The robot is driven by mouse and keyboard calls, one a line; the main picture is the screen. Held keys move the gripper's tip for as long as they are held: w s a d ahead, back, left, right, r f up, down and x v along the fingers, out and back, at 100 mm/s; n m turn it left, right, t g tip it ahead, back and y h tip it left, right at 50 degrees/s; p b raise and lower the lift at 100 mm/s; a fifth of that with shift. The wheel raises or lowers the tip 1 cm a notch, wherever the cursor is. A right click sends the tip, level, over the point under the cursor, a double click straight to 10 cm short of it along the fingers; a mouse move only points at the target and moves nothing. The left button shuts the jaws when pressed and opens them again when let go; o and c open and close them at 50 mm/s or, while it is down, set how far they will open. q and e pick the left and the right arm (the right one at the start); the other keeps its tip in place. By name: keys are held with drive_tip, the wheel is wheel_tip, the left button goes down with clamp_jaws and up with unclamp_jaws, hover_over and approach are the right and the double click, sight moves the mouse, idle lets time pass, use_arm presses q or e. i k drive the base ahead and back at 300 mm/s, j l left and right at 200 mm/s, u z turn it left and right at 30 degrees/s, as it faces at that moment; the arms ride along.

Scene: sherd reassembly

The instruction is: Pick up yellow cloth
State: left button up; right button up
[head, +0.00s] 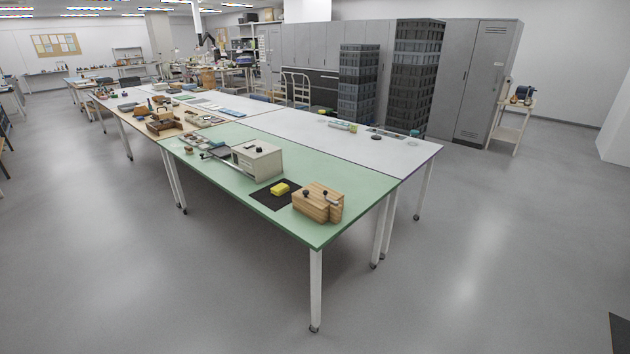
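The yellow cloth (280,189) is a small folded or block-like bright yellow piece. It lies on a black mat (262,201) near the front end of the green-topped table (330,180). Neither of my grippers shows in the head view, and nothing touches the cloth from above.
A wooden box with dark knobs (318,203) stands just right of the mat, and a beige box-shaped device (258,160) stands behind it. Small items lie farther back. A white table (340,140) adjoins the green one. Grey floor (450,270) is open in front and at right.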

sight(281, 189)
drive_tip(key=i+j+z, duration=0.25)
drive_tip(key=i+j, duration=0.7)
drive_tip(key=i, duration=0.15)
drive_tip(key=i+j+z, duration=0.2)
drive_tip(key=i+j, duration=0.85)
drive_tip(key=j, duration=0.1)
